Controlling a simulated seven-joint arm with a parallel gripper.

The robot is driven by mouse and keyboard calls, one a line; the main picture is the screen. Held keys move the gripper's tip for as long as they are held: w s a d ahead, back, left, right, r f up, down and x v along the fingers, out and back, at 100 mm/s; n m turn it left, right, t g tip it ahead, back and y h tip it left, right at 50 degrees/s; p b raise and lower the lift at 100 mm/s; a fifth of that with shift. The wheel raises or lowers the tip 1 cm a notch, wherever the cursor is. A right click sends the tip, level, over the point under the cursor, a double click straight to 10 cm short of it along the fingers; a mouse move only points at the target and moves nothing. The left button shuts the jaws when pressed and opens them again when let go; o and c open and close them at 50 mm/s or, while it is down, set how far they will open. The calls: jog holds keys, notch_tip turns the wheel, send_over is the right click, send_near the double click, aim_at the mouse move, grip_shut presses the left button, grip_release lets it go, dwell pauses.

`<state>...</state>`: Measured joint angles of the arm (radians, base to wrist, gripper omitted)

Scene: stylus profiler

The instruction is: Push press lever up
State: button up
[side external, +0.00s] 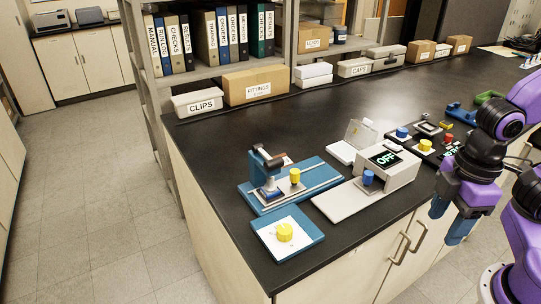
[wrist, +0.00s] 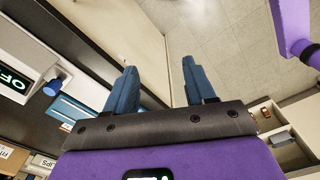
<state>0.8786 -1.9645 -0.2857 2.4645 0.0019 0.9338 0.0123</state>
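The press (side external: 266,172) is a blue and dark upright column on a blue base plate (side external: 322,176), at the left part of the black bench. A dark arm with a reddish-brown piece shows near its top; I cannot tell clearly which part is the lever. A yellow knob (side external: 295,176) stands on the same base. My gripper (side external: 445,227) has blue fingers and hangs at the right, off the bench's front edge, well away from the press. In the wrist view my gripper (wrist: 160,85) is open, with nothing between the fingers. Part of a blue base (wrist: 75,108) shows at left there.
A grey device with an OFF screen (side external: 385,159) and a blue knob (side external: 368,178) stands between the press and my gripper. A blue plate with a yellow knob (side external: 285,232) lies in front of the press. Boxes (side external: 254,84) line the back. Floor lies below my gripper.

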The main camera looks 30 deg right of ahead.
jog(key=shift+o, duration=0.8)
jog(key=w+a+r+m, duration=0.2)
jog(key=w+a+r, duration=0.3)
jog(key=w, duration=0.3)
jog(key=w+a+r+m, duration=0.3)
jog(key=w+a+r, duration=0.2)
jog(key=w+a, duration=0.2)
jog(key=shift+w+a+r+m, duration=0.15)
jog(key=shift+w+a+m, duration=0.15)
jog(key=shift+w, duration=0.85)
notch_tip(320, 180, up, 6)
jog(key=m, duration=0.7)
send_over(266, 156)
jog(key=s, duration=0.2)
jog(key=f, duration=1.6)
jog(key=shift+s+d+f, duration=0.15)
jog(key=shift+s+f, duration=0.1)
jog(key=shift+f, duration=0.05)
